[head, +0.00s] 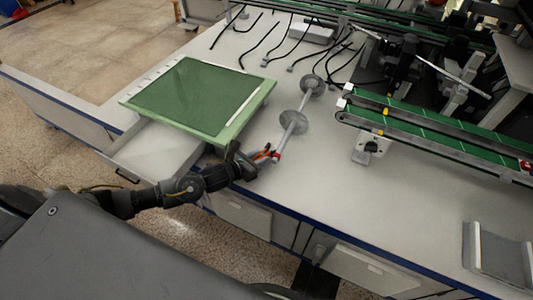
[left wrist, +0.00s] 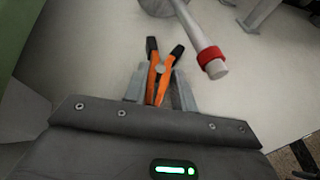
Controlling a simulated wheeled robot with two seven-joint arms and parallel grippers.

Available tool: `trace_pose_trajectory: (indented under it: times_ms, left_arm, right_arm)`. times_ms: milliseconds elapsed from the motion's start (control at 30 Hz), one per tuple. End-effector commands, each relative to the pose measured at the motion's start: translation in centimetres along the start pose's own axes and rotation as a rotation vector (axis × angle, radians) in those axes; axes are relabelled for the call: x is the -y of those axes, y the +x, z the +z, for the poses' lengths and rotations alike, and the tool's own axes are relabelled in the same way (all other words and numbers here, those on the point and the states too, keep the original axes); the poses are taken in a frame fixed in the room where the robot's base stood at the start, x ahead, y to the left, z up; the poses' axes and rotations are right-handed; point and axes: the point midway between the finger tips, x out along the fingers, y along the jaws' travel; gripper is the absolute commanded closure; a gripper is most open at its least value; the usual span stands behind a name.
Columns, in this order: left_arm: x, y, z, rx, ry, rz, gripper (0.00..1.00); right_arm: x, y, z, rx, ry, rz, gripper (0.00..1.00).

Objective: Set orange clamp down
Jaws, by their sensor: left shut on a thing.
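The orange clamp (left wrist: 154,79) has orange arms and black tips and shows between the fingers of my left gripper (left wrist: 160,88) in the left wrist view. The fingers are shut on it, and its tips point away from the gripper. In the head view the clamp (head: 263,153) shows small at the end of my left gripper (head: 252,160), over the white table near its front edge. I cannot tell whether the clamp touches the table. My right gripper is not in view.
A grey rod with discs (head: 293,122) and a red-banded end (left wrist: 211,56) lies just beyond the clamp. A green mat (head: 228,135) is left of it, above an open drawer (head: 150,150). Green conveyors (head: 430,125) stand right. The table front right is clear up to a grey bracket (head: 497,255).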

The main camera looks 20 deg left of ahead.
Motion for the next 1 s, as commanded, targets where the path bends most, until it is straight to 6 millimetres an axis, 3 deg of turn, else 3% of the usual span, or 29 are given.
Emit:
trace_pose_trajectory:
  times_ms: [167,433,533,967,1000]
  left_arm:
    - [0.0,0.4,0.2,0.0,0.0,0.0,0.96]
    - [0.0,4.0,1.4,-0.001,-0.002,0.001,0.96]
    - [0.0,4.2,0.3,-0.002,-0.001,0.0,0.96]
    - [0.0,4.3,-0.1,0.0,0.0,0.0,0.96]
    - [0.0,4.3,-0.1,0.0,0.0,0.0,0.71]
  right_arm:
    - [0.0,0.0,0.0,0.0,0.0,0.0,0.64]
    - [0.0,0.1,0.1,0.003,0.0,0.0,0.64]
    - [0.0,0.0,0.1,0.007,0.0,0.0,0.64]
    - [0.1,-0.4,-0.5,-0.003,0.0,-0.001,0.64]
    - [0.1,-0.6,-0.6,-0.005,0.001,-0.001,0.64]
